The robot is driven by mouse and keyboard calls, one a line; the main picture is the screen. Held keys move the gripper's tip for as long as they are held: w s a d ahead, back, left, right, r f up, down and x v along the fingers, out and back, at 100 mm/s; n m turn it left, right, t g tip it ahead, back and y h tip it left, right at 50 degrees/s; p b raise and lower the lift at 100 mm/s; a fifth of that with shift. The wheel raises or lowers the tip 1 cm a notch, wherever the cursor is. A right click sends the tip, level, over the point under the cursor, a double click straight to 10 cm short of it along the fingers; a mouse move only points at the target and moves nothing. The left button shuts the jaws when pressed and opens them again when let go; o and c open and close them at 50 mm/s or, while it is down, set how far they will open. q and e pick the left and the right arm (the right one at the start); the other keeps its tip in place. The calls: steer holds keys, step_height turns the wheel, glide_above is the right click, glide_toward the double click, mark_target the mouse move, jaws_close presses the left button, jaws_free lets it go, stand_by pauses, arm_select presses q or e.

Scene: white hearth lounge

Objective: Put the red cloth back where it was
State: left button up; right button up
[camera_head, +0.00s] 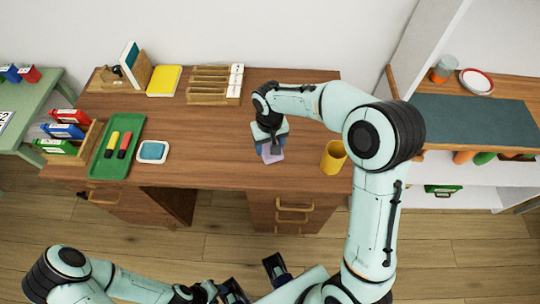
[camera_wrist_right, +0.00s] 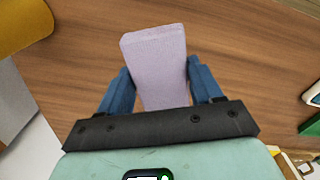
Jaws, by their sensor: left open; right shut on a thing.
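No red cloth shows clearly in either view. My right gripper (camera_head: 270,147) is over the front middle of the wooden desk (camera_head: 220,150), pointing down. It is shut on a pale lavender block (camera_head: 272,156). In the right wrist view the block (camera_wrist_right: 157,65) stands between the blue fingers and sticks out past them. I cannot tell whether it touches the desk. My left gripper (camera_head: 257,281) is open and empty, low in front of the desk, near the bottom edge of the head view.
A yellow cup (camera_head: 333,157) stands right of my right gripper. Left are a blue-and-white dish (camera_head: 153,151) and a green tray (camera_head: 108,160) with two markers. A wooden rack (camera_head: 207,96) and yellow book (camera_head: 164,80) are behind. A shelf (camera_head: 518,90) stands right.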

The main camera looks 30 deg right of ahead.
steer(key=shift+f, duration=3.4)
steer(key=shift+f+b, duration=0.15)
steer(key=shift+b, duration=0.2)
steer(key=o, duration=1.2)
steer(key=shift+r, duration=0.3)
step_height(320, 180, up, 12)
steer(key=shift+f+p, duration=0.1)
steer(key=shift+p, duration=0.6)
steer(key=shift+s+f, duration=0.1)
